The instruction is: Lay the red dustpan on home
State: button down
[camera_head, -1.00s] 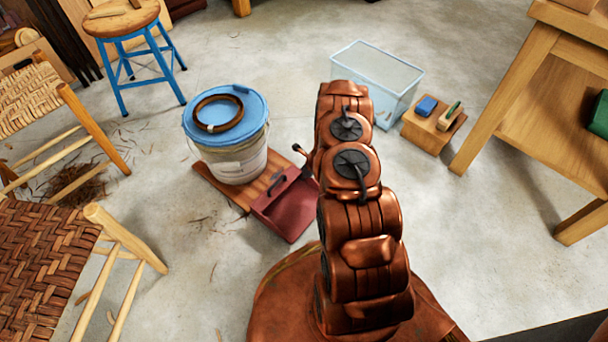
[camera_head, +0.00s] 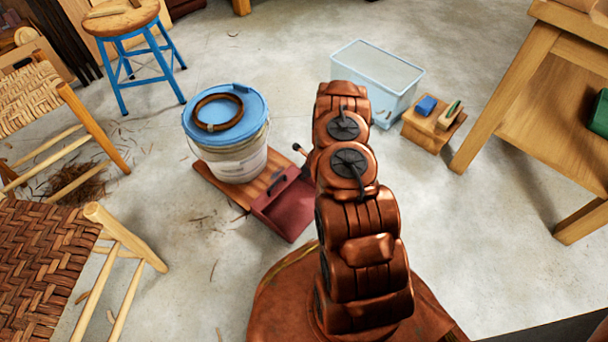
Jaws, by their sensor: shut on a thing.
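The red dustpan (camera_head: 288,208) is low in the middle of the view, just left of my arm. Its flat pan points toward the front, and a dark loop-like part (camera_head: 277,185) shows at its left edge. Its far right end is hidden behind my arm. It overlaps the edge of a reddish wooden board (camera_head: 215,183) in the view; I cannot tell whether it touches the board. My gripper is hidden behind my own copper-coloured arm. No place marked as home can be made out.
A white bucket (camera_head: 236,162) with a blue lid (camera_head: 238,105) and a brown ring stands on the board. Chairs are left, a bench (camera_head: 545,120) right. Floor between is open.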

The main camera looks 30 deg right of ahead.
jog(key=shift+f, duration=0.15)
jog(key=c, duration=0.9)
grip_release()
jog(key=shift+r+p, duration=1.55)
jog(key=shift+r, duration=1.95)
jog(key=shift+a, duration=0.1)
